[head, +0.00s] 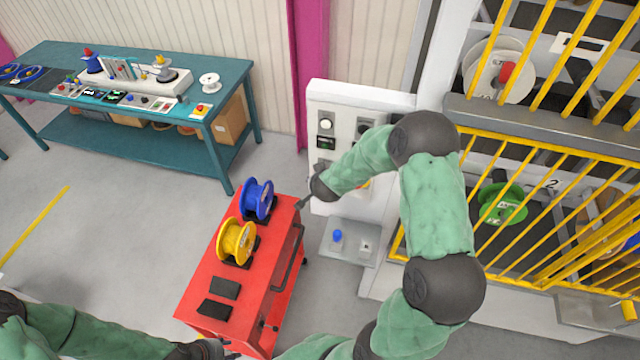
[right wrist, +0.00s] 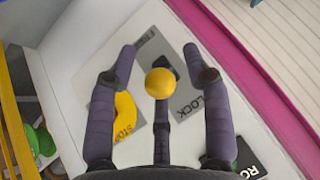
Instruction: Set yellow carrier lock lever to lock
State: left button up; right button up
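The yellow ball knob (right wrist: 159,83) of the lock lever shows in the right wrist view, in front of a grey plate (right wrist: 185,98) lettered FREE and LOCK. I cannot tell which setting the lever is at. My right gripper (right wrist: 159,62) is open, its dark fingers spread around the knob without visibly closing on it. In the head view my right arm reaches the white control panel (head: 330,97) and hides the lever. My left gripper (head: 210,349) is at the bottom edge, partly cut off; its fingers are unclear.
A yellow STOP piece (right wrist: 124,115) lies close to the left finger. A red cart (head: 245,285) with a blue reel (head: 257,198) and a yellow reel (head: 235,241) stands left of the panel. Yellow cage bars (head: 560,150) are right. A teal workbench (head: 215,100) stands back left.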

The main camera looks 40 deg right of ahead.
jog(key=v, duration=1.2)
jog(key=shift+f, duration=0.1)
jog(key=s+a+f+n+g+y+b, duration=0.1)
jog(key=a+f+b, duration=0.4)
jog(key=f, duration=0.6)
jog(key=s+a+f+n+g+y+b, duration=0.15)
jog(key=a+f+b, duration=0.25)
jog(key=f+b, duration=0.5)
jog(key=s+a+f+n+y+b, duration=0.2)
jog(key=a+f+b, duration=0.15)
jog(key=f, duration=0.95)
jog(key=s+a+f+n+g+y+b, duration=0.1)
jog(key=s+a+f+b, duration=0.3)
jog(key=f, duration=0.4)
jog(key=s+a+f+n+g+y+b, duration=0.1)
jog(key=s+a+f+g+b, duration=0.1)
jog(key=s+a+f+b, duration=0.2)
jog(key=s+a+f+n+g+y+b, duration=0.1)
jog(key=s+a+f+b, duration=0.3)
jog(key=f, duration=0.7)
jog(key=shift+s+a+f+b, duration=0.35)
jog(key=shift+s+f+b, duration=0.05)
jog(key=shift+b, duration=0.5)
jog(key=shift+g, duration=0.25)
jog(key=shift+c, duration=1.1)
jog(key=shift+d, duration=0.15)
